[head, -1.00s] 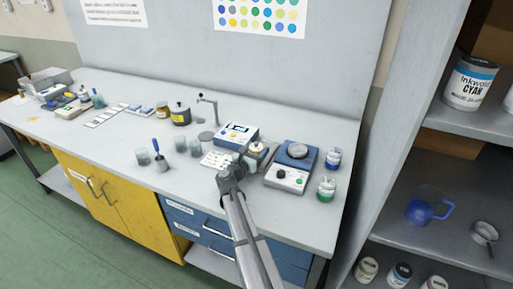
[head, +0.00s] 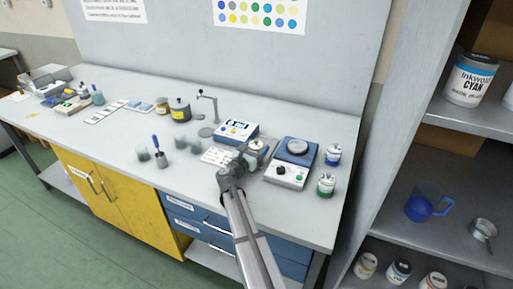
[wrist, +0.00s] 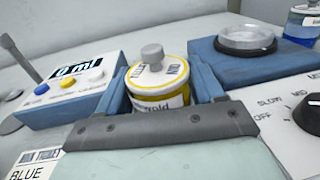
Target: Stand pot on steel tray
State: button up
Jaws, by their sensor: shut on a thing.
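The pot (wrist: 158,85) is a small round jar with a yellow and white label, a white lid with yellow rim and a grey knob. It stands upright in the wrist view, between the two bluish fingers of my gripper (wrist: 160,92), which are shut on it. In the head view the pot (head: 256,146) is small, just beyond my gripper (head: 246,158), between two bench instruments. Its base is hidden, so I cannot tell whether it touches the surface below. I cannot make out the steel tray for certain.
A blue-and-white display unit (head: 238,131) stands left of the pot and a stirrer with dial (head: 291,163) right. Small cups (head: 143,153) stand left. The front bench strip is clear.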

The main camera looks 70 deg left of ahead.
jog(key=o, duration=1.4)
jog(key=shift+c, duration=0.2)
jog(key=shift+o, duration=0.2)
jog(key=shift+r, duration=5.5)
